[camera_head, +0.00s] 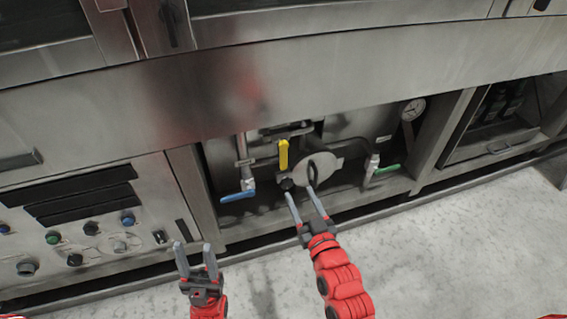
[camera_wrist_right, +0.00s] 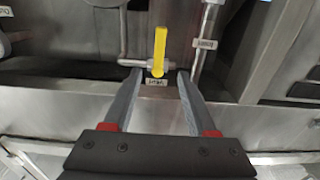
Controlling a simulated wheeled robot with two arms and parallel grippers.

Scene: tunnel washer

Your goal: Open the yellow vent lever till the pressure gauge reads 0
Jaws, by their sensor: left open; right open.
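The yellow vent lever (camera_head: 283,155) stands upright on a valve inside the open bay of the washer. It also shows in the right wrist view (camera_wrist_right: 159,50), upright above a small label and between the lines of my fingers. My right gripper (camera_head: 304,192) is open, with its fingertips just below and to the right of the lever in the head view; contact cannot be told. The pressure gauge (camera_head: 413,109) is a round white dial at the upper right of the bay; its needle is too small to read. My left gripper (camera_head: 195,246) is open and empty, low in front of the control panel.
A blue lever (camera_head: 238,196) lies left of the yellow one and a green lever (camera_head: 387,169) right of it. A round metal cover (camera_head: 318,168) sits behind my right fingers. A control panel (camera_head: 90,225) with several knobs is at left. The floor (camera_head: 450,250) is clear.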

